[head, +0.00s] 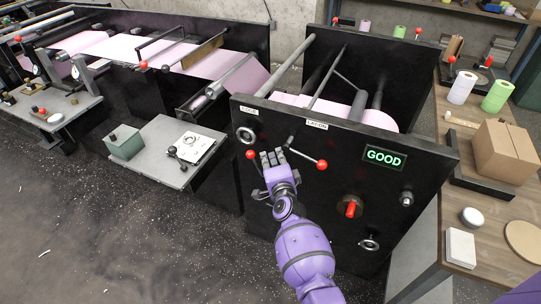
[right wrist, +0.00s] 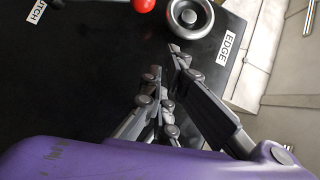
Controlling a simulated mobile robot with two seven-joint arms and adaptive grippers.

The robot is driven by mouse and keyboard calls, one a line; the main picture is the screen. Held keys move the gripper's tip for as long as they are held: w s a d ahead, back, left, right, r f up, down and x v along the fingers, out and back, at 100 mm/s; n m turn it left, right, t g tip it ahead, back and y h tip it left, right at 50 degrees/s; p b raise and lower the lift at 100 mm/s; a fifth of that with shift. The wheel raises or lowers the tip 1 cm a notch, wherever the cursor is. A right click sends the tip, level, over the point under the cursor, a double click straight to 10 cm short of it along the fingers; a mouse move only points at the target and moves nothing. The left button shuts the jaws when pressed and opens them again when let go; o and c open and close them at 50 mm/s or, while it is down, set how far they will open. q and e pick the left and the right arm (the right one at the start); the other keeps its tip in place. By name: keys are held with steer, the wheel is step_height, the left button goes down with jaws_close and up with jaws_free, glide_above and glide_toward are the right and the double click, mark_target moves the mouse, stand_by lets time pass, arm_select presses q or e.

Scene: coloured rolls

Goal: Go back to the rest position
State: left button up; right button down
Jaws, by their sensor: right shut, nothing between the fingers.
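My right gripper (head: 271,158), on a purple arm, is in front of the black machine panel (head: 310,215), just below the lever area. Its fingers are shut and empty; they also show in the right wrist view (right wrist: 170,85). A red ball (head: 251,154) is close to the left of the fingers, and a lever with another red ball (head: 322,164) is to their right. A round metal knob (head: 246,135) is up and left; it also shows in the right wrist view (right wrist: 190,14) beside the EDGE label (right wrist: 229,50). I cannot tell whether the fingers touch the panel. My left gripper is out of view.
A lit green GOOD sign (head: 384,158), a red handle (head: 350,208) and more knobs are on the panel's right. A wooden table (head: 495,220) at right holds a cardboard box (head: 505,150) and rolls. A grey side table (head: 150,165) is left. Dark floor is open at lower left.

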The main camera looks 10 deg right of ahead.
steer(key=s+a+r+n+y, duration=0.1)
steer(key=s+a+r+n, duration=0.2)
steer(key=s, duration=0.4)
arm_select(q)
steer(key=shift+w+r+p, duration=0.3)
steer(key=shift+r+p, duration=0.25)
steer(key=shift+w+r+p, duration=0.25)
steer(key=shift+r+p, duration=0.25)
steer(key=shift+p, duration=0.05)
arm_select(e)
steer(key=s+d+f+n+g, duration=0.2)
steer(key=s+d+f+n, duration=0.1)
steer(key=s, duration=1.1)
steer(key=s+d+f+n+g, duration=0.3)
steer(key=s+f+n, duration=0.2)
steer(key=s, duration=0.9)
steer(key=s+d+f+n+g, duration=0.3)
steer(key=s+f, duration=0.5)
steer(key=s, duration=0.6)
steer(key=shift+s+d+n+h, duration=0.35)
steer(key=shift+d+n, duration=0.25)
steer(key=shift+n, duration=0.4)
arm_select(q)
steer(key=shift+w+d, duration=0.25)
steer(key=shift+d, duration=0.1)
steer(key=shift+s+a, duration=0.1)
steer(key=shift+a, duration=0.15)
